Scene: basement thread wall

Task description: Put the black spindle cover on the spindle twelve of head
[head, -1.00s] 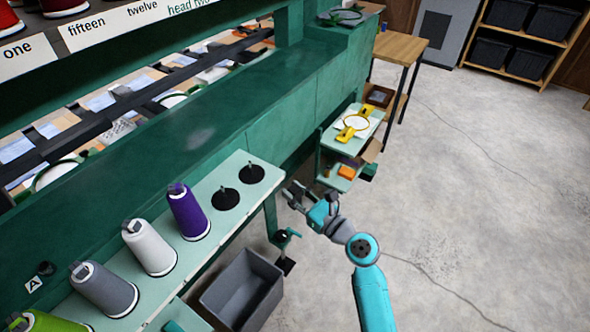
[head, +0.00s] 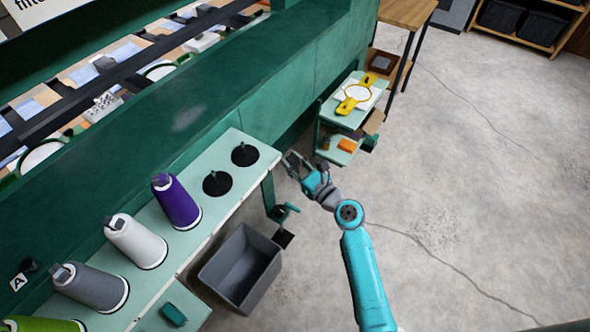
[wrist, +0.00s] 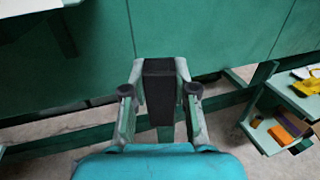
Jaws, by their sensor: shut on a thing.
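My gripper (wrist: 160,105) is shut on the black spindle cover (wrist: 160,75), a dark upright block between its fingers in the wrist view. In the head view my gripper (head: 295,163) is in the air to the right of the shelf's end, and the cover is too small to make out clearly. Two bare spindles on black round bases, a nearer one (head: 217,184) and a farther one (head: 244,155), stand at the far end of the pale green shelf (head: 213,213). No number shows beside them, so I cannot tell which spindle is twelve.
A grey bin (head: 241,268) is on the floor below. A small stand (head: 349,113) holds a yellow-handled hoop. The floor at right is clear.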

